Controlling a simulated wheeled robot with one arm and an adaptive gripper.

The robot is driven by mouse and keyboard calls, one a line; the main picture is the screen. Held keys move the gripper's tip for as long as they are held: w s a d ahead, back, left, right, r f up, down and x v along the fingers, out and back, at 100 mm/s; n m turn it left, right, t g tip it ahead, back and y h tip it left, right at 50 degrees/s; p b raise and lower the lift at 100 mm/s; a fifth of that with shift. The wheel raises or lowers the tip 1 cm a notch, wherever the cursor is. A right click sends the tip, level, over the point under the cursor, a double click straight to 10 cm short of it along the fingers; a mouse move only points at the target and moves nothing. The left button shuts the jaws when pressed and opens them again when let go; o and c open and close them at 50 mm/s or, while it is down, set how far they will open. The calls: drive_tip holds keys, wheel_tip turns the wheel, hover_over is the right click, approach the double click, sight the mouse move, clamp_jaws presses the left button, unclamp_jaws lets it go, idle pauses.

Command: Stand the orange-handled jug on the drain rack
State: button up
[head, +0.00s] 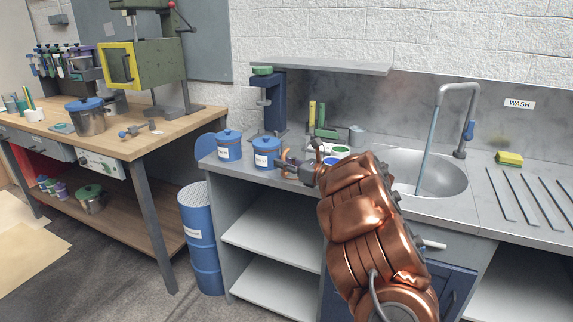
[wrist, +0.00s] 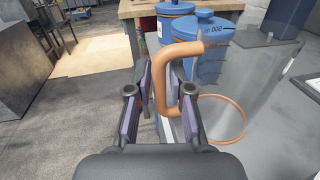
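The jug's orange handle (wrist: 160,82) shows in the wrist view, between the two fingers of my gripper (wrist: 165,88). The fingers stand apart on either side of it, with a visible gap on the left. The jug's clear body (wrist: 262,85) stands to the right of the handle, with blue volume marks and an orange ring at its base. In the head view my gripper (head: 297,168) is at the counter's front, and my arm hides most of that spot; I cannot make out the jug clearly there. The drain rack (head: 551,212), with dark bars, is right of the sink.
Two blue lidded pots, one at the left (head: 228,150) and one nearer my gripper (head: 266,158), stand on the counter. The sink (head: 440,180) with its tall tap (head: 459,120) lies between my gripper and the rack. A yellow-green sponge (head: 509,158) sits behind the rack.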

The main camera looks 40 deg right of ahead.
clamp_jaws()
idle(0.3)
